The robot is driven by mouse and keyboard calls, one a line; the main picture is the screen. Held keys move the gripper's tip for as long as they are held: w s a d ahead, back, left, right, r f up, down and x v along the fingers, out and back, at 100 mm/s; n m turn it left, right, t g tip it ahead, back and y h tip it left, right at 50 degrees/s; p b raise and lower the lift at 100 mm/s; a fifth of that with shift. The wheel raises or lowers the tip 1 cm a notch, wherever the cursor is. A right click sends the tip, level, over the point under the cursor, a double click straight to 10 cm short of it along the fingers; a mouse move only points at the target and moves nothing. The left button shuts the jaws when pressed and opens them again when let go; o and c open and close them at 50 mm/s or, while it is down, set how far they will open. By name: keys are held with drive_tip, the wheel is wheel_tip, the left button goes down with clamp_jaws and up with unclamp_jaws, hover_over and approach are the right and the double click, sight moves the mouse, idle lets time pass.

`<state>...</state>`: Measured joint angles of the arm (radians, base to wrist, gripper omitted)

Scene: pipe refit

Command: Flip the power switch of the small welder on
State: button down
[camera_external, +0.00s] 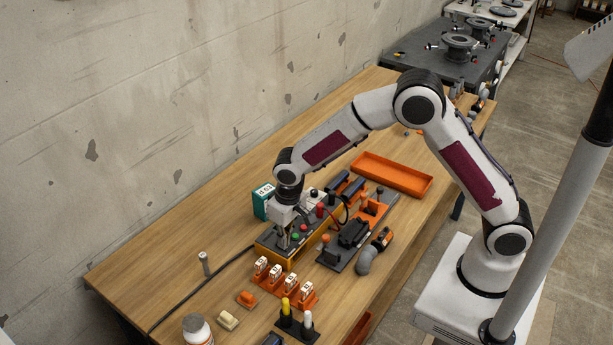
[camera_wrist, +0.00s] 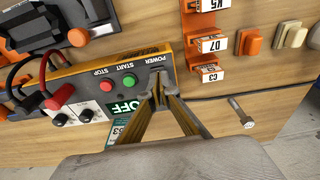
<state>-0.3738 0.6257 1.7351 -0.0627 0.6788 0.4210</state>
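The small welder is an orange-edged box with a grey panel (camera_wrist: 88,92) in the wrist view. It also shows in the external view (camera_external: 268,250). The panel carries a green START button (camera_wrist: 112,86), a red STOP button (camera_wrist: 129,80) and a POWER label (camera_wrist: 157,60). A green plate (camera_wrist: 123,106) beside the buttons reads OFF. My gripper (camera_wrist: 163,96) points down at the POWER end of the panel, also seen in the external view (camera_external: 285,241). Its fingertips look together. The power switch is hidden by the fingers, and I cannot tell whether they touch it.
Orange holders with labelled white blocks (camera_wrist: 208,45) stand close beside the welder. Red and black cables plug into its other end. A bolt (camera_wrist: 241,111) stands on the wooden bench. An orange tray (camera_external: 392,174) lies behind, and a green box (camera_external: 263,203) stands beside the welder.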

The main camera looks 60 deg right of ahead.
drive_tip(key=shift+s+d+f, duration=0.1)
drive_tip(key=shift+s+f, duration=0.05)
drive_tip(key=shift+s, duration=0.1)
drive_tip(key=s+r, duration=0.3)
drive_tip(key=r, duration=1)
drive_tip(key=shift+r, duration=0.4)
drive_tip(key=shift+r+t, duration=0.1)
drive_tip(key=shift+t, duration=0.4)
drive_tip(key=shift+w+r+t, duration=0.1)
drive_tip(key=shift+r+t, duration=0.15)
drive_tip(key=shift+t, duration=0.55)
drive_tip(key=shift+f, duration=0.1)
